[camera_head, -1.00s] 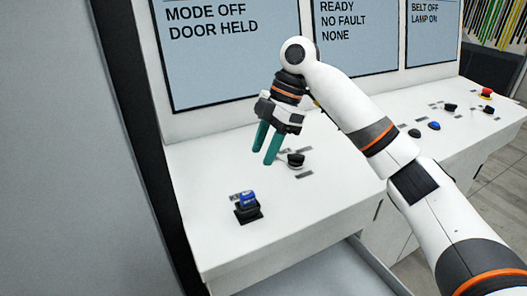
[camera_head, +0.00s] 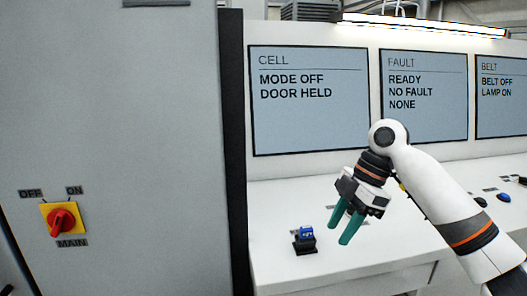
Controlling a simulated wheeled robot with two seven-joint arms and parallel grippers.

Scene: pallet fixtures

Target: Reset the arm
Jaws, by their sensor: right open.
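My right arm (camera_head: 440,206) is white with dark joints and orange bands and comes in from the lower right. My right gripper (camera_head: 342,230) has two teal fingers that point down, spread apart with nothing between them. It is above the white console top, to the right of a blue switch on a black base (camera_head: 304,240), and apart from it. My left gripper is out of view.
A grey cabinet (camera_head: 110,120) fills the left, with a red rotary switch on a yellow plate (camera_head: 61,221). The console (camera_head: 285,212) carries screens reading CELL (camera_head: 308,125), FAULT and BELT. Blue and dark buttons (camera_head: 503,197) lie at the right.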

